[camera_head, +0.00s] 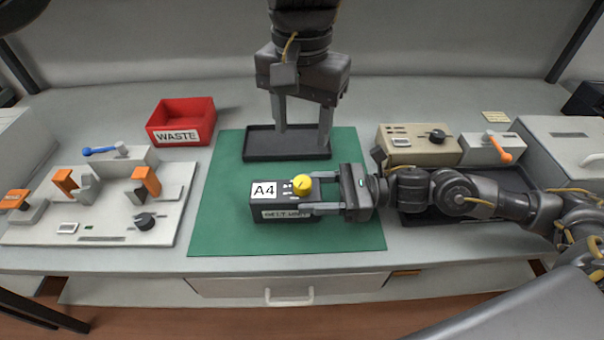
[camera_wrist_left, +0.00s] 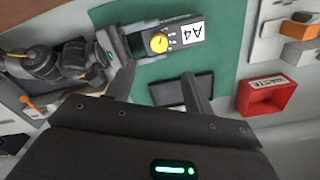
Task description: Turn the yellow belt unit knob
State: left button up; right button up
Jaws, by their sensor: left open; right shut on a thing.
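The yellow knob (camera_head: 302,182) sits on top of the black belt unit (camera_head: 285,207), which has an A4 label and lies on the green mat (camera_head: 225,225). My right gripper (camera_head: 314,192) comes in from the right, low at the unit's right end, and is shut on the belt unit, its fingers along the unit's sides near the knob. My left gripper (camera_head: 303,140) is open and empty, pointing down above the black tray (camera_head: 262,157) behind the unit. The knob also shows in the left wrist view (camera_wrist_left: 158,43), beyond my left fingers.
A red WASTE bin (camera_head: 181,120) stands at the back left. A grey panel with orange clips (camera_head: 95,205) lies at the left. A beige box with a black knob (camera_head: 415,145) and an orange lever (camera_head: 499,147) are at the right. The mat's front left is clear.

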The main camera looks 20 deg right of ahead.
aim_at(303, 182)
pick_arm(q)
notch_tip(303, 182, down, 12)
dwell(0.5)
jog(key=shift+c, duration=0.2)
jog(key=c, duration=0.9)
jog(key=shift+c, duration=0.2)
